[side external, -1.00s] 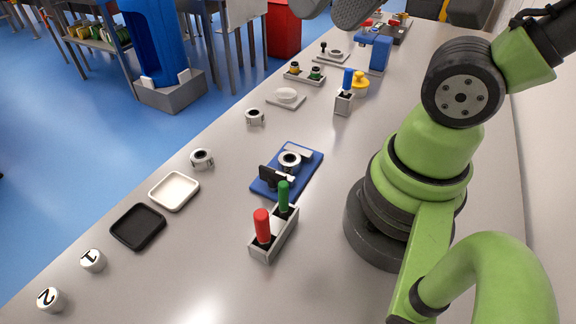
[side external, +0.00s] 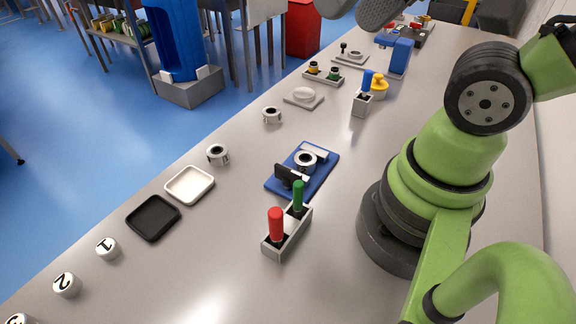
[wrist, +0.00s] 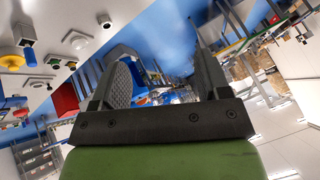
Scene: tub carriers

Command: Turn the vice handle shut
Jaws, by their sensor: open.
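The vice seems to be the blue base plate (side external: 322,177) on the bench, in the middle of the side view. It carries a pale block, a black upright piece (side external: 290,176) and a white ring-shaped part (side external: 305,160) between them. I cannot tell for certain which part is the handle, or its turn angle. My gripper (wrist: 160,55) is open and empty in the wrist view, its two dark fingers wide apart. In the side view its dark end is cut off by the top edge, far from the blue plate. The wrist view does not clearly show the vice.
A grey holder (side external: 273,249) with a red and a green peg stands just in front of the blue plate. A white tray (side external: 190,197) and a black tray (side external: 128,220) lie to the left. A blue-handled block (side external: 361,103) and yellow knob (side external: 379,85) stand behind.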

